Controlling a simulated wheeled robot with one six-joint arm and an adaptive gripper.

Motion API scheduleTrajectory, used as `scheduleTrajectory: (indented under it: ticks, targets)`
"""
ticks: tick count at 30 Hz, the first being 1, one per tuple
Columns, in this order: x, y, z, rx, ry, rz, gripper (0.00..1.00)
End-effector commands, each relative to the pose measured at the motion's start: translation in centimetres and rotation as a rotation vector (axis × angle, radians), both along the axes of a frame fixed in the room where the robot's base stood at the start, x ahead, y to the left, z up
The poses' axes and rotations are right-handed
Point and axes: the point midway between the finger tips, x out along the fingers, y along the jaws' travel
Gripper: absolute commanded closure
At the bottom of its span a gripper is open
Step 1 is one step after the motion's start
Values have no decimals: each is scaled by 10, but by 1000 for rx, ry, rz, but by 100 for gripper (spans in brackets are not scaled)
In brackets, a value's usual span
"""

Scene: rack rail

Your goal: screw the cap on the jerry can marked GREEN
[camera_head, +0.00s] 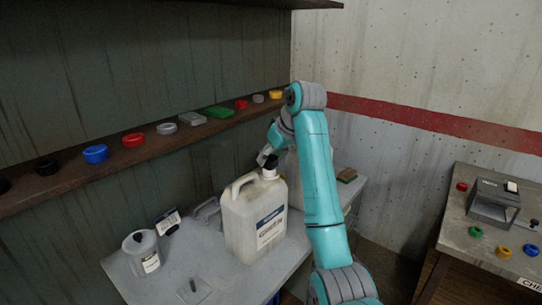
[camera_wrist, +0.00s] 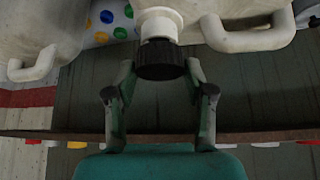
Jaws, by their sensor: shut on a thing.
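A whitish jerry can (camera_head: 245,222) stands on the grey bench, with its handle left of its neck. Its label has a blue band; the small print is not readable, so I cannot confirm the mark GREEN. My gripper (camera_head: 268,159) is above its neck. In the wrist view my gripper (camera_wrist: 161,72) is shut on a black cap (camera_wrist: 160,58), one finger on each side. The cap sits at the white neck (camera_wrist: 159,22), in line with it and apparently touching. How far it is threaded cannot be told.
A second whitish can (camera_wrist: 38,25) stands close by, partly hidden behind my arm in the head view. A shelf (camera_head: 70,178) behind holds several coloured caps, including a blue one (camera_head: 95,153). A small white jug (camera_head: 141,251) stands left. A side table (camera_head: 480,250) at right holds more caps.

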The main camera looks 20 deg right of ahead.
Motion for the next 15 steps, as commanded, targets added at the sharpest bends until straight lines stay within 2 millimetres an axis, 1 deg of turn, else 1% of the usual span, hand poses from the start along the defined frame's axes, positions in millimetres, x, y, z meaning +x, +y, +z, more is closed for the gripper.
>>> scheduleTrajectory:
  ticks: [15]
  targets:
    - [0,0,-6,0,0,0,65]
